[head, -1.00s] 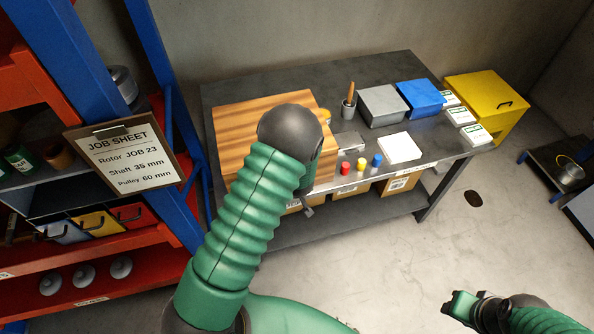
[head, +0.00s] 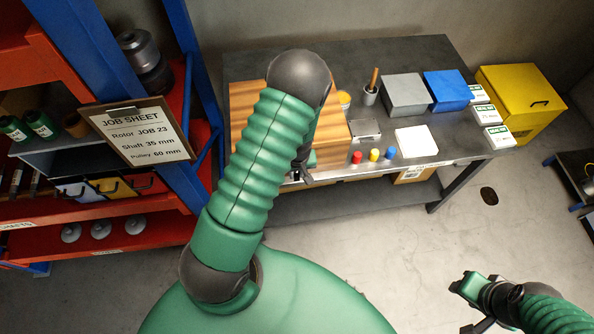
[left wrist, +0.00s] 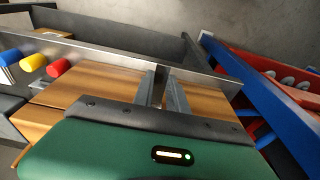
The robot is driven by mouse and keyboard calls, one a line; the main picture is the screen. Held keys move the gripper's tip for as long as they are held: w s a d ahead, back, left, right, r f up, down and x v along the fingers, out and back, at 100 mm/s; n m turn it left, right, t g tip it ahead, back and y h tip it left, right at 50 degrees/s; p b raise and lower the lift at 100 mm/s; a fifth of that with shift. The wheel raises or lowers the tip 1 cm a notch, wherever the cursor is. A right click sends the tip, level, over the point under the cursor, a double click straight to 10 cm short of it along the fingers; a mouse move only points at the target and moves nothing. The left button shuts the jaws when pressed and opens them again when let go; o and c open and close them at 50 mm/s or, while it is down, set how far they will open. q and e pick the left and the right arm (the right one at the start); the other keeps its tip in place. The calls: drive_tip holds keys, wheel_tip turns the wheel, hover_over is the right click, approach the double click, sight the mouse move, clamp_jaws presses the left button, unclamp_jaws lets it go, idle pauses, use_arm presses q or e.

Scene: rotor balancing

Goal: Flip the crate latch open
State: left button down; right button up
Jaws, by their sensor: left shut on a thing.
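The wooden crate (head: 246,116) sits at the left end of the grey workbench, partly hidden by my left arm. My left gripper (head: 303,174) is at the crate's front side, near the bench's front edge. In the left wrist view the crate's wood (left wrist: 206,101) shows on both sides of my left gripper (left wrist: 160,84). Its fingers are close together, shut on a small dark piece, apparently the crate latch (left wrist: 157,76); the latch is mostly hidden between the fingers. My right gripper (head: 468,306) is at the lower right, apart from the bench, with its fingers spread and empty.
Red, yellow and blue pieces (head: 374,154) stand along the workbench (head: 448,138) front, right of the crate. A grey box (head: 405,92), a blue box (head: 446,88) and a cup (head: 369,96) stand behind. A red and blue rack (head: 183,80) with a job sheet (head: 138,134) stands left.

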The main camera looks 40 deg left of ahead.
use_arm(q)
drive_tip(key=c, duration=1.6)
unclamp_jaws()
drive_tip(key=shift+o, duration=1.4)
drive_tip(key=shift+w, duration=0.15)
drive_tip(key=shift+r, duration=0.1)
wheel_tip(320, 180, up, 16)
drive_tip(key=s+d, duration=0.1)
drive_tip(key=d, duration=0.1)
drive_tip(key=shift+s+r+p, duration=0.15)
drive_tip(key=shift+s+p, duration=0.2)
drive_tip(key=shift+p, duration=0.1)
